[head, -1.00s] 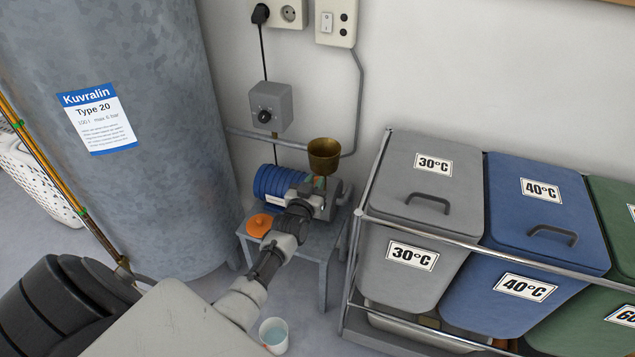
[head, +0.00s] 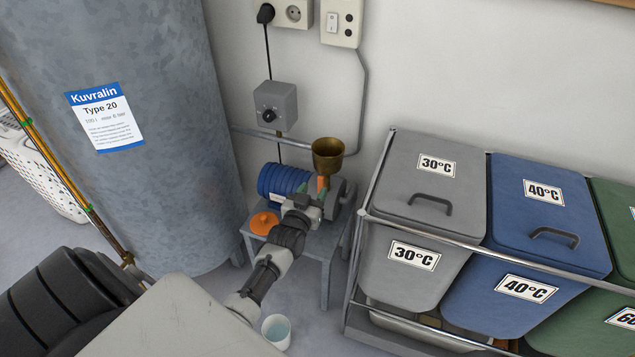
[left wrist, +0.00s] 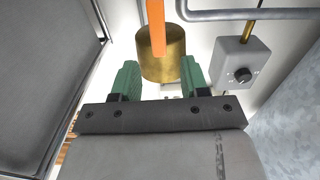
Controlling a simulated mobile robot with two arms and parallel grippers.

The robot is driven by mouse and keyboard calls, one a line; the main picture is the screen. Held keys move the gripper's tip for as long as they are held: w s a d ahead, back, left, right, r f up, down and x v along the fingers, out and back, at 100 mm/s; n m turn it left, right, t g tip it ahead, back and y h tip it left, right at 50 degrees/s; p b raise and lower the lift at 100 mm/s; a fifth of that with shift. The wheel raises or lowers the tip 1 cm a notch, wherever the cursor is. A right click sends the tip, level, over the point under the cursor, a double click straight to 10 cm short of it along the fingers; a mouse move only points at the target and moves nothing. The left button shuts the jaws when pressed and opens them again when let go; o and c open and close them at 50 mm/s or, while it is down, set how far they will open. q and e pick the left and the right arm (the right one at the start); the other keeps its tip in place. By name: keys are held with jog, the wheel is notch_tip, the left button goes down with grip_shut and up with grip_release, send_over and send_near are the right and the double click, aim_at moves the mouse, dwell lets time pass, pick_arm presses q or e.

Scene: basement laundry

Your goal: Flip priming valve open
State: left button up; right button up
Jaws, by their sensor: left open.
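The priming valve's orange lever (head: 323,184) shows as a short upright piece just below the brass funnel (head: 327,155) on the pump. In the left wrist view the orange lever (left wrist: 156,28) runs from the top edge down in front of the brass funnel (left wrist: 170,62). My left gripper (head: 316,203) is at the pump, below the funnel. In the left wrist view its green fingers (left wrist: 158,80) are spread, with a clear gap and nothing held between them. The valve body is mostly hidden by my gripper. My right gripper is not in view.
The blue pump motor (head: 282,181) and an orange lid (head: 263,222) are on a small grey stool (head: 327,246). A big grey tank (head: 165,200) stands left. A rack with lidded bins (head: 430,180) stands close right. A white cup (head: 276,331) is on the floor.

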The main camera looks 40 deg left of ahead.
pick_arm(q)
jog(key=v, duration=0.6)
jog(key=shift+s+p, duration=0.35)
jog(key=shift+p, duration=0.1)
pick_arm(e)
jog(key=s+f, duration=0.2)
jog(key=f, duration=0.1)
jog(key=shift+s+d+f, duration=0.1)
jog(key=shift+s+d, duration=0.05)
